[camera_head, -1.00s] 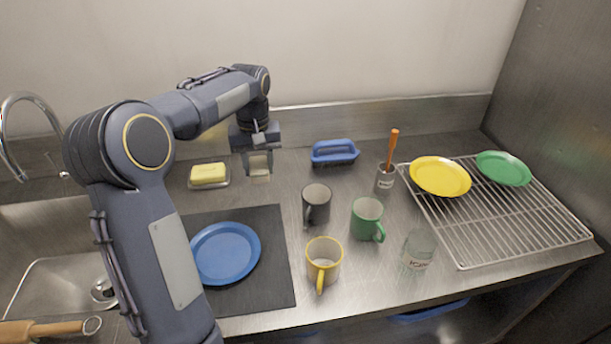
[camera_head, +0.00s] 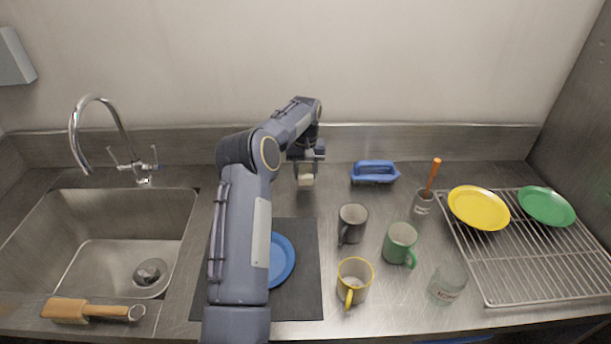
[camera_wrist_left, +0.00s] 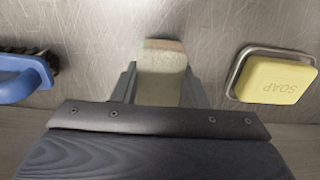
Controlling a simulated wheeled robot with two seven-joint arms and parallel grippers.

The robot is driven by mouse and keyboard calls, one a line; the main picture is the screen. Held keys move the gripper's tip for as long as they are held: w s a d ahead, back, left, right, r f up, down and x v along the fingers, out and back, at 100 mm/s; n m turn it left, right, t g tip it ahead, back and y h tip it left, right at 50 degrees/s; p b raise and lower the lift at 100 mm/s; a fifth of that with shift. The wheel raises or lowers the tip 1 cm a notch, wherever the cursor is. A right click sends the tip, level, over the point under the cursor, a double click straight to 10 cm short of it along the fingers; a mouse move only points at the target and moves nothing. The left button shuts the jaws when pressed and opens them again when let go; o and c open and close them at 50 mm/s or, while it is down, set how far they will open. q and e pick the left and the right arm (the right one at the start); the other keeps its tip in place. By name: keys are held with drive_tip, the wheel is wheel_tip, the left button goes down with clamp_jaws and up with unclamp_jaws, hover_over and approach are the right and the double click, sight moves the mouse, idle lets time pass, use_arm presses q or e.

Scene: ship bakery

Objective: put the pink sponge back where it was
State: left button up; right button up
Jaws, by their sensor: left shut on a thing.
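My left gripper (camera_head: 306,172) is at the back of the counter, pointing down, between the blue brush and the soap. It is shut on a pale, cream-coloured block (camera_wrist_left: 161,75), which I take to be the sponge; it looks beige rather than pink. The block also shows below the fingers in the head view (camera_head: 306,181). It is low over the steel counter; I cannot tell whether it touches. No other sponge is visible. My right gripper is not in view.
A yellow soap (camera_wrist_left: 277,81) on a metal dish lies beside the gripper; my arm hides it in the head view. A blue-handled brush (camera_head: 374,170) is on the other side. Mugs (camera_head: 352,222), a glass jar (camera_head: 447,283) and a plate rack (camera_head: 500,270) stand right; the sink (camera_head: 95,235) is left.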

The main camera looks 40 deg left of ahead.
sight(305, 179)
use_arm(q)
drive_tip(key=shift+w+a+f, duration=0.1)
drive_tip(key=shift+f, duration=0.15)
drive_tip(key=shift+w+f+p, duration=0.1)
drive_tip(key=shift+f+p, duration=0.25)
drive_tip(key=shift+f, duration=1.25)
drive_tip(key=shift+f, duration=0.15)
drive_tip(key=o, duration=0.9)
drive_tip(key=shift+o, duration=0.2)
